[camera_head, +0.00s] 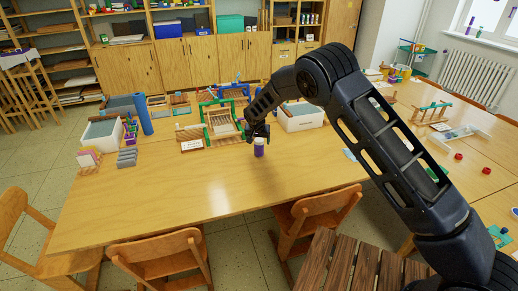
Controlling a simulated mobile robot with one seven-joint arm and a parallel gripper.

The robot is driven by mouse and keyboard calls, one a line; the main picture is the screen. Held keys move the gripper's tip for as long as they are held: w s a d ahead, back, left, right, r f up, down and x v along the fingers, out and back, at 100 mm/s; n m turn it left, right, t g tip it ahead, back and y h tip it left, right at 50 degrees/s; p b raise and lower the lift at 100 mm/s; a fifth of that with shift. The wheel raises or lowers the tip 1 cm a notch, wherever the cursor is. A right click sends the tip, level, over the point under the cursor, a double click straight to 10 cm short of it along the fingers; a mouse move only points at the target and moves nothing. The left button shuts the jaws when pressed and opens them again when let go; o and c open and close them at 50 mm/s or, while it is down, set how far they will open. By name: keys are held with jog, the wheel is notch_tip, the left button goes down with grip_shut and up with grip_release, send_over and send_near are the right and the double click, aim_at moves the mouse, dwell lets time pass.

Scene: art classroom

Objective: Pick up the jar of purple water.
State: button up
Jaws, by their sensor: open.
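The jar of purple water (259,149) is a small purple cylinder with a lighter top. It stands upright on the wooden table (190,189), right of the table's middle. My gripper (258,134) is directly above the jar, pointing down, with its dark fingers close to the jar's top. The jaws are open. At this size I cannot tell whether the fingers touch the jar or reach around it. My black arm comes in from the right and hides part of the table behind it.
A white tub (104,133) and a blue roll (144,114) stand at the left. Chairs (165,256) line the front edge. The front tabletop is clear.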

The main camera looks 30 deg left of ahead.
aim_at(259, 147)
jog(key=shift+x, duration=3.85)
jog(key=shift+w+a+r, duration=0.15)
jog(key=shift+a, duration=0.05)
jog(key=c, duration=1.3)
jog(key=shift+o, duration=0.2)
